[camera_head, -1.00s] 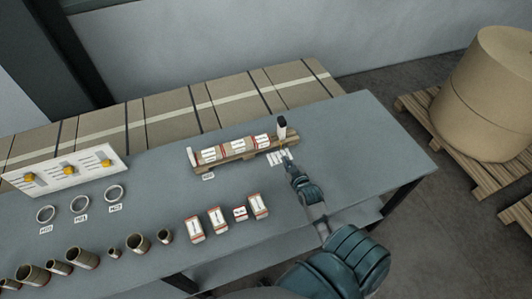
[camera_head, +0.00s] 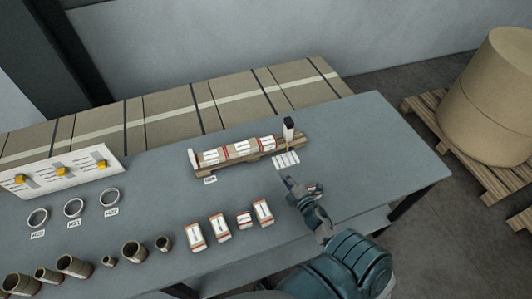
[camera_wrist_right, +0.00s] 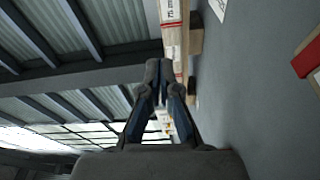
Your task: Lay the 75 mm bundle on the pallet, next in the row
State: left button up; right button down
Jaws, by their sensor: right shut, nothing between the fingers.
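The small wooden pallet (camera_head: 233,164) stands on the grey table, with a row of white-labelled, red-edged bundles (camera_head: 240,149) on it. It has a dark-topped post (camera_head: 289,128) at its right end. Several more bundles stand in a front row on the table, including a shorter one (camera_head: 244,220); I cannot read which is 75 mm. My right gripper (camera_head: 287,180) is shut and empty, in front of the pallet's right end. In the right wrist view its fingers (camera_wrist_right: 153,72) are together, beside the pallet row (camera_wrist_right: 174,38). My left gripper is out of view.
A striped printed card (camera_head: 286,160) lies by the pallet's right end. Cardboard tubes (camera_head: 135,251) and rings (camera_head: 74,208) stand at left, before a white panel (camera_head: 62,172). A small shape beside my right gripper is unclear. The table's right side is clear.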

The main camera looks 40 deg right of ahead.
jog(key=shift+a+f+n+y, duration=0.45)
jog(key=shift+f+n+y, duration=0.05)
jog(key=shift+n, duration=0.2)
jog(key=shift+w+a, duration=0.1)
jog(key=shift+w, duration=0.1)
jog(key=p, duration=0.1)
send_near(268, 147)
jog(key=w+a, duration=0.4)
jog(key=shift+w+a+r, duration=0.1)
jog(key=shift+w+r, duration=0.05)
jog(key=shift+r, duration=0.05)
jog(key=w+d, duration=0.2)
jog(key=shift+w+d+p, duration=0.15)
jog(key=shift+w+p, duration=0.15)
jog(key=shift+p, duration=0.05)
jog(key=shift+w+d+f, duration=0.1)
jog(key=shift+w+d, duration=0.15)
jog(key=shift+d, duration=0.15)
jog(key=shift+w+d+b, duration=0.3)
jog(key=shift+w+d, duration=0.45)
jog(key=shift+d, duration=0.05)
